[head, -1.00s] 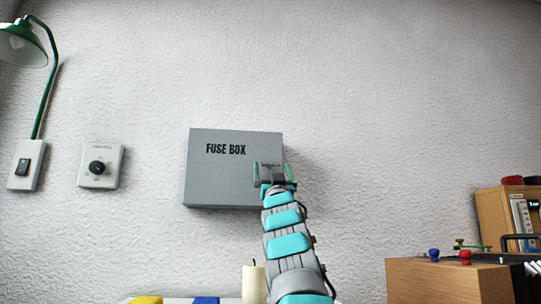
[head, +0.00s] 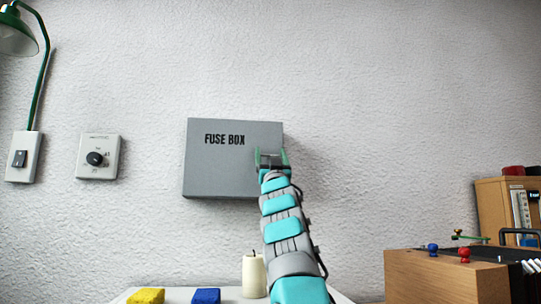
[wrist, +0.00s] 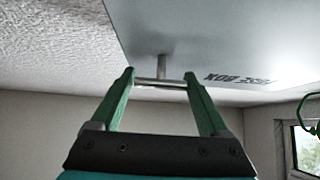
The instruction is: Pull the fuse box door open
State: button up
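The grey fuse box (head: 225,165) is fixed on the white wall, with "FUSE BOX" lettered on its front. Its door looks flat and shut. My gripper (head: 272,160) is at the box's lower right side in the head view. In the wrist view, the door face (wrist: 220,45) fills the top, with the lettering upside down. A grey metal handle (wrist: 161,66) stands out from it on a post. Its crosspiece spans between my green fingertips, which meet its two ends. In the head view my gripper mostly hides the handle.
A dial plate (head: 97,157) and a switch plate (head: 22,157) with a green lamp (head: 40,85) are left of the box. Below stand a candle (head: 254,276), a yellow block (head: 146,296) and a blue block (head: 206,296). A wooden case (head: 440,275) is at right.

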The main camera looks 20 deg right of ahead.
grip_shut()
dwell(0.4)
